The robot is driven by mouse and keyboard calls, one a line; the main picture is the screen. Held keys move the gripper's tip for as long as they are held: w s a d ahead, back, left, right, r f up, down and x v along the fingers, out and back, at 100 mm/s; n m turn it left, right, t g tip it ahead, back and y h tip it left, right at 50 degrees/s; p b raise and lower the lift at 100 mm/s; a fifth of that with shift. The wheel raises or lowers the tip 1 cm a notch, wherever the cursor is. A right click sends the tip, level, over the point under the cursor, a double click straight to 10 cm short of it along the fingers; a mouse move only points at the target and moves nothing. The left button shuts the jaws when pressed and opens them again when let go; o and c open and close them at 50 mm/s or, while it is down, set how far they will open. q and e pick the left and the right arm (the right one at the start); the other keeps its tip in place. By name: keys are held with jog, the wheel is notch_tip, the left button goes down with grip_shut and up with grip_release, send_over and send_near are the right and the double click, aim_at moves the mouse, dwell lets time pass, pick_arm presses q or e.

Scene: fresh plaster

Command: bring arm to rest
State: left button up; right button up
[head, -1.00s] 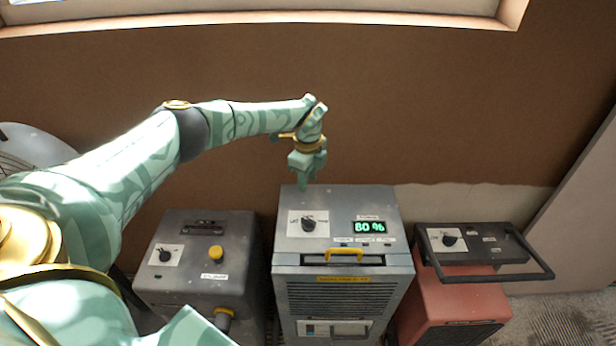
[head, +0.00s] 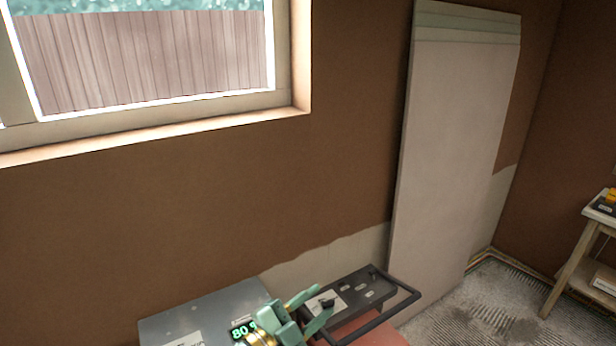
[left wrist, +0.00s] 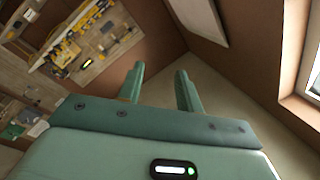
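My left gripper (head: 322,302) shows at the bottom of the head view, in front of the grey machine's top and the black control panel. Its two green fingers are apart with nothing between them. In the left wrist view the same gripper (left wrist: 158,74) is open and empty, with its fingers against the room's far walls. The left arm behind it is mostly out of the head view. My right gripper is in neither view.
The grey machine (head: 190,308) with a green display and the red machine's black panel and handle (head: 366,292) stand below the wall. Pale boards (head: 450,150) lean right of them, and a wooden stand (head: 580,262) is farther right. A window is upper left.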

pick_arm(q)
jog(key=s+a+f+n+t+y, duration=0.1)
jog(key=s+a+n+y, duration=0.2)
jog(key=a+n+y, duration=0.5)
jog(key=s+a+f+n+t+y, duration=0.25)
jog(key=a+y, duration=0.45)
jog(key=a, duration=0.4)
jog(key=s+a+f+n+g+y, duration=0.1)
jog(key=s+a+f+g+y, duration=0.15)
jog(key=s+a+g, duration=0.45)
jog(key=s+a+f+g+y, duration=0.1)
jog(key=s+a+f+g, duration=0.3)
jog(key=s, duration=0.5)
jog(key=s+d+f+h+b, duration=0.1)
jog(key=f+b, duration=0.2)
jog(key=f, duration=0.8)
jog(key=s+d+f+g+h+b, duration=0.1)
jog(key=d+f+b, duration=0.1)
jog(key=f, duration=0.9)
jog(key=s+d+f+h+b, duration=0.1)
jog(key=s+f+b, duration=0.15)
jog(key=f, duration=0.85)
jog(key=s+f+n+g+h+b, duration=0.1)
jog(key=s+f+n+g+b, duration=0.2)
jog(key=s+f, duration=1.6)
notch_tip(320, 180, down, 3)
jog(key=b, duration=0.3)
jog(key=shift+s+a+f+n+h, duration=0.15)
jog(key=shift+s+n+h, duration=0.05)
jog(key=shift+n+h, duration=0.15)
